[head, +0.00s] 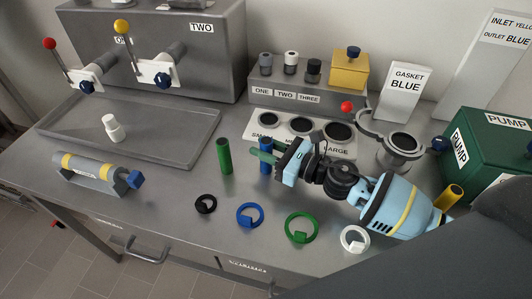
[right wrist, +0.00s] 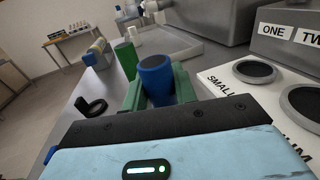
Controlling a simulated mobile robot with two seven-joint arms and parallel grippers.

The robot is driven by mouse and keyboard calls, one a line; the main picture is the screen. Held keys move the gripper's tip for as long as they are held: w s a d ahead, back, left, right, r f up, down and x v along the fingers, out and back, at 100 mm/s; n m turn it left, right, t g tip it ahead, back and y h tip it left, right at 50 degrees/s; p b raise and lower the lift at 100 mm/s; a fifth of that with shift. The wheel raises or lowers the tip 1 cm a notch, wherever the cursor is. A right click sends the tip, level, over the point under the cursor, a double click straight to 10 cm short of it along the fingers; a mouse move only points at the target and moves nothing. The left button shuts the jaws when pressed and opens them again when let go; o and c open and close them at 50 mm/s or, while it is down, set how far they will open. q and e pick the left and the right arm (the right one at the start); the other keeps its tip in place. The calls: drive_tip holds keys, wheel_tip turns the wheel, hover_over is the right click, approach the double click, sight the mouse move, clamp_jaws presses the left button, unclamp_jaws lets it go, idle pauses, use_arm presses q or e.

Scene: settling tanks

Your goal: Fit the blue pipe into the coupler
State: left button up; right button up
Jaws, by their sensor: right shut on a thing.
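The blue pipe (head: 265,155) stands upright on the grey bench. My right gripper (head: 265,154) is shut on it, with its green fingers on either side. In the right wrist view the blue pipe (right wrist: 156,78) shows its open top between the fingers. A horizontal grey fitting with yellow bands and a blue end (head: 95,172) sits in a holder at the left front of the bench; it looks like the coupler, though its label is unreadable. The pipe is well to the right of it. My left gripper is not in view.
A green pipe (head: 223,156) stands just left of the blue one. Black (head: 205,204), blue (head: 249,215), green (head: 301,228) and white (head: 354,239) rings lie along the front. A shallow tray (head: 130,135) holding a white bottle (head: 113,128) lies behind the fitting.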

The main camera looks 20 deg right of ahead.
sight(265, 140)
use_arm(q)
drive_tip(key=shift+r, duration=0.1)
use_arm(e)
drive_tip(key=shift+r, duration=0.2)
drive_tip(key=shift+r+p, duration=0.3)
drive_tip(key=shift+r, duration=0.35)
wheel_tip(265, 140, up, 2)
drive_tip(key=shift+r+p, duration=0.2)
drive_tip(key=shift+p, duration=0.25)
use_arm(q)
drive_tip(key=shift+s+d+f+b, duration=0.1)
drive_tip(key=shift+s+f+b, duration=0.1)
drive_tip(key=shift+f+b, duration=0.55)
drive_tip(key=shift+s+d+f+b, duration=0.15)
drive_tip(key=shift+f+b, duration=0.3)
drive_tip(key=shift+b, duration=0.6)
use_arm(e)
drive_tip(key=s+d, duration=0.2)
drive_tip(key=s, duration=0.5)
drive_tip(key=s+d, duration=0.3)
drive_tip(key=s, duration=0.5)
drive_tip(key=shift+r, duration=0.45)
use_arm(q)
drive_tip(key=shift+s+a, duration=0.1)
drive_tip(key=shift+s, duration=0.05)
use_arm(e)
drive_tip(key=shift+s, duration=0.1)
